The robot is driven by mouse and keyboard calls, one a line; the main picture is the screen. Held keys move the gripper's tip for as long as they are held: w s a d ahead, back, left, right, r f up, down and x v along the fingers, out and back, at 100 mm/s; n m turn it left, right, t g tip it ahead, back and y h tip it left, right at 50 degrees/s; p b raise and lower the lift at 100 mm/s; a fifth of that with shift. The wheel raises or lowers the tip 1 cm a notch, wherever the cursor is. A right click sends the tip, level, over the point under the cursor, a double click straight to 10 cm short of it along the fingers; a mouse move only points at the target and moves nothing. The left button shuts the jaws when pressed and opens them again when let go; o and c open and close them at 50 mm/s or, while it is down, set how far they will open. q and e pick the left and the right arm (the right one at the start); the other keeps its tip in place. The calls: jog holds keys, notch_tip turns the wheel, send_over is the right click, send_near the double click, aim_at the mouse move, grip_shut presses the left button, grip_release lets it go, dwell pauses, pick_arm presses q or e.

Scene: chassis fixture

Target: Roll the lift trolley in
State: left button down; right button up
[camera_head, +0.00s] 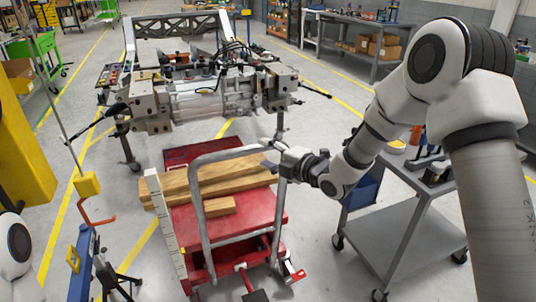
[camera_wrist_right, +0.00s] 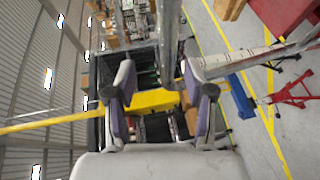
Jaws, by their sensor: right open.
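The red lift trolley (camera_head: 228,222) stands on the floor below the chassis fixture (camera_head: 195,98). Its grey tubular push handle (camera_head: 204,236) rises at the near side, and wooden beams (camera_head: 225,178) lie on its deck. My right gripper (camera_head: 270,157) is at the upper right corner of the handle, with its fingers apart. In the right wrist view, the open fingers (camera_wrist_right: 158,82) flank a grey handle tube (camera_wrist_right: 169,45). I cannot tell whether either finger touches it. My left gripper is outside both views; only part of my left arm shows at the lower left.
A grey tool cart (camera_head: 405,220) stands to the right. A white upright scale (camera_head: 166,225) is at the trolley's left side. A yellow post (camera_head: 22,150) and a blue stand (camera_head: 80,265) are on the left. Open floor lies under the fixture.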

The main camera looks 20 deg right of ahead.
aim_at(242, 153)
jog(key=w+a+b, duration=0.1)
jog(key=w, duration=0.1)
jog(key=w+a+f+b, duration=0.1)
jog(key=w+a+b, duration=0.1)
jog(key=w+a+f+b, duration=0.1)
jog(key=w+a, duration=0.1)
jog(key=shift+w+a+f, duration=0.25)
jog(key=shift+w, duration=0.05)
jog(key=shift+w+a+f, duration=0.1)
jog(key=shift+w+a, duration=0.05)
jog(key=shift+w, duration=0.25)
jog(key=shift+s, duration=0.1)
jog(key=shift+c, duration=0.8)
grip_shut()
